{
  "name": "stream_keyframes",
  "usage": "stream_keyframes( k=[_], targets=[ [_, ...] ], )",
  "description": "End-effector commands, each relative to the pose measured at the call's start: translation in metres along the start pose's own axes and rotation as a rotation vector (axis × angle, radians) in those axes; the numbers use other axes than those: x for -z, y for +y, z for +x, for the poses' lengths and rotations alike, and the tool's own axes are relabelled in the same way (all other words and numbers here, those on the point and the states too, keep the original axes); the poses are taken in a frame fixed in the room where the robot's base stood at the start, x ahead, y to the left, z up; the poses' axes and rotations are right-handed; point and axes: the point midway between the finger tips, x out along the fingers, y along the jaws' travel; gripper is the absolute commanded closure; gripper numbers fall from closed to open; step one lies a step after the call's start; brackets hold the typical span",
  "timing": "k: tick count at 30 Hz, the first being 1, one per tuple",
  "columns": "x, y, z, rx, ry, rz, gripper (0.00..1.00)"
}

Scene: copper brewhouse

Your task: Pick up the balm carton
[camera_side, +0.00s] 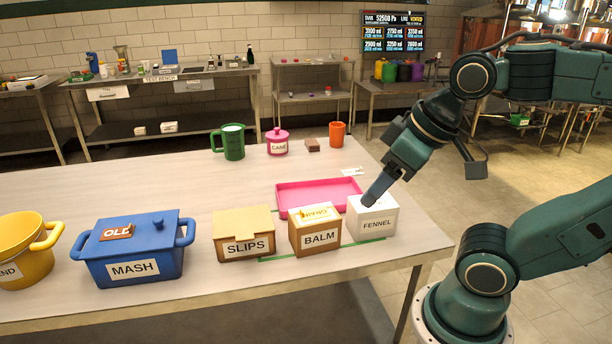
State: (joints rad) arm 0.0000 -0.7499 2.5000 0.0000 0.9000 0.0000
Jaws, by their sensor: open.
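The balm carton (315,239) is a brown box with a white BALM label on its front. It stands upright near the table's front edge. A yellow item with a white label (318,213) shows at its top; whether it lies on or inside the carton I cannot tell. My gripper (373,198) points down and left, right of the balm carton, with its tips at or just above the top of the white FENNEL box (376,223). It is open and holds nothing that I can see. Only one finger shows clearly.
The brown SLIPS box (245,246) stands left of the carton, the FENNEL box close on its right. A pink tray (290,200) lies behind. The blue MASH pot (134,270) and yellow pot (22,262) are farther left. The table's middle (180,190) is clear.

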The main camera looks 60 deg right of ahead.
Motion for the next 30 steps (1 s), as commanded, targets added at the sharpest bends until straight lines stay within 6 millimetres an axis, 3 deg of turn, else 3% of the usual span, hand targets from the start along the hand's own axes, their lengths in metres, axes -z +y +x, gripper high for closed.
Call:
stream_keyframes(
  k=[1, 6, 20, 30],
  targets=[
    [0.000, 0.000, 0.000, 0.000, 0.000, 0.000, 0.30],
    [0.000, 0.000, 0.000, 0.000, 0.000, 0.000, 0.02],
    [0.006, 0.002, 0.003, -0.002, -0.015, 0.064, 0.02],
    [0.039, 0.015, 0.027, -0.011, -0.097, 0.472, 0.02]
  ],
)
